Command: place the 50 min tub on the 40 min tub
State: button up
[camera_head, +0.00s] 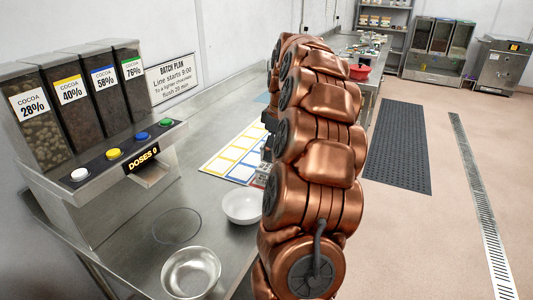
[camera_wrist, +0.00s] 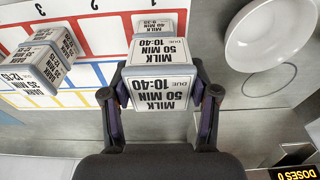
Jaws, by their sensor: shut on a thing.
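In the wrist view my gripper (camera_wrist: 160,90) is shut on the 50 min tub (camera_wrist: 160,50), a box-like tub with white labels reading MILK 50 MIN DUE 10:40, upside down in the picture. The fingers press on its left and right sides. Just beyond it a second tub (camera_wrist: 149,20), labelled MILK, stands by the number 1 on the board; its minutes are partly hidden, so I cannot tell if it is the 40 min tub. Another tub (camera_wrist: 44,68), labelled DARK, stands at the left near the number 3.
The board (camera_head: 232,150) with yellow, blue and red outlines lies on the steel counter. A white bowl (camera_head: 243,207) and a metal bowl (camera_head: 191,271) stand nearer, by the cocoa dispenser (camera_head: 140,155). A red bowl (camera_head: 359,72) is farther along the counter.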

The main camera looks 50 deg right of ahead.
jog(key=shift+w+f+p, duration=0.15)
jog(key=shift+w+p, duration=0.15)
jog(key=shift+w, duration=1)
jog(key=shift+f+p, duration=0.5)
jog(key=shift+f, duration=1.2)
jog(key=shift+f, duration=0.2)
jog(key=o, duration=1.2)
jog(key=shift+o, duration=0.2)
jog(key=shift+r, duration=0.1)
jog(key=r, duration=0.3)
jog(key=s+r+b, duration=0.1)
jog(key=r, duration=0.3)
jog(key=r+b, duration=0.1)
jog(key=r, duration=0.3)
jog(key=shift+s+d+r, duration=0.2)
jog(key=shift+s+d, duration=0.1)
jog(key=shift+s+r, duration=0.1)
jog(key=shift+r, duration=0.2)
jog(key=shift+a, duration=0.1)
